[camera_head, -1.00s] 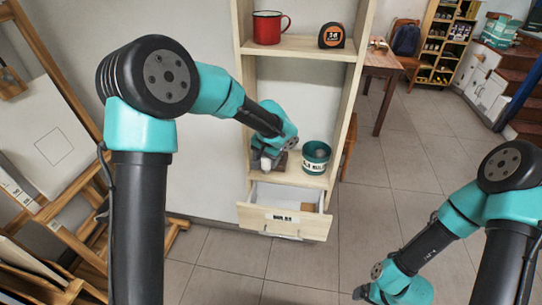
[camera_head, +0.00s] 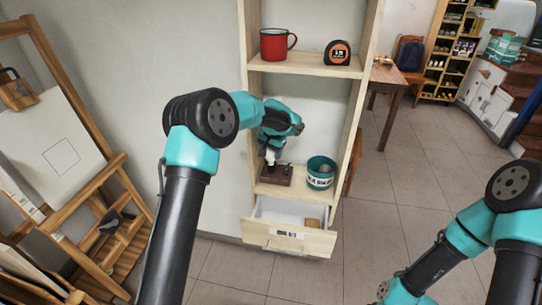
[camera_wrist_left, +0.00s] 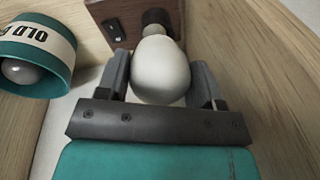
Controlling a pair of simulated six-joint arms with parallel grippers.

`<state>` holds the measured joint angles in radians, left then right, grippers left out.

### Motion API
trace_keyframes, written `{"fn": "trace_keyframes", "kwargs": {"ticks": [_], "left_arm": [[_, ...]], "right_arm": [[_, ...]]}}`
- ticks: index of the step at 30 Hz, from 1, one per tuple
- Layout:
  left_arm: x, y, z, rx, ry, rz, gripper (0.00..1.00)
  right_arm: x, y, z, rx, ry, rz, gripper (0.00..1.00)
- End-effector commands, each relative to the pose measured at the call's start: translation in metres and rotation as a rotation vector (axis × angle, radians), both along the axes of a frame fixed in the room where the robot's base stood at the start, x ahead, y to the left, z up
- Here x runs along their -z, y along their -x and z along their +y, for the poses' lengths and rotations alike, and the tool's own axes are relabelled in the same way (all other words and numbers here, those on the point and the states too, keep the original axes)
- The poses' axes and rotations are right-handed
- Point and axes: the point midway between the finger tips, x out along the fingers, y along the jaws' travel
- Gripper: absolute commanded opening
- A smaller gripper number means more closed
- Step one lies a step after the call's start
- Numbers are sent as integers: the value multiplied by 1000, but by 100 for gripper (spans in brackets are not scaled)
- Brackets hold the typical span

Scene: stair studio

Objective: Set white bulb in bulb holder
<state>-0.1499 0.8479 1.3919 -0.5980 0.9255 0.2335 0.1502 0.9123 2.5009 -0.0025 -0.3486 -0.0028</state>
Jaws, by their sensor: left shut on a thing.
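My left gripper (camera_wrist_left: 160,82) is shut on the white bulb (camera_wrist_left: 161,66), with one finger on each side of its round glass. The bulb holder (camera_head: 276,176) is a dark brown wooden block on the shelf. In the wrist view the holder (camera_wrist_left: 114,14) has a switch plate and a dark round socket, lined up with the bulb's narrow end. I cannot tell whether bulb and socket touch. In the head view the gripper (camera_head: 270,155) points down just above the holder, and the bulb is a small pale patch there. My right gripper is outside the frame.
A teal can (camera_head: 320,177) labelled "OLD B…" stands right of the holder, with a bulb (camera_wrist_left: 22,70) inside. An open drawer (camera_head: 288,238) juts out below the shelf. A red mug (camera_head: 274,45) and tape measure (camera_head: 337,53) sit above. Wooden side panels flank the shelf.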

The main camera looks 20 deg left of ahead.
Motion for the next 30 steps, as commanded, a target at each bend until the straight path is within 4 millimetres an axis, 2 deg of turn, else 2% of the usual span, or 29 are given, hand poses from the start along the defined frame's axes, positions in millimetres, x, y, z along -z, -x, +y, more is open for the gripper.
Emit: {"fn": "trace_keyframes", "kwargs": {"ticks": [3,6,17,25,30], "left_arm": [[2,-14,4,-1,0,-1,37],[2,-20,5,-1,0,-1,36],[3,-21,6,0,0,0,36],[32,-20,6,1,-1,2,36],[37,-21,6,0,0,-1,36]], "right_arm": [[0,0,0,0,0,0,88],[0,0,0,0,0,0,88],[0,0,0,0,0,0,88],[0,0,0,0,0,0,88],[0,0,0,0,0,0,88]]}}
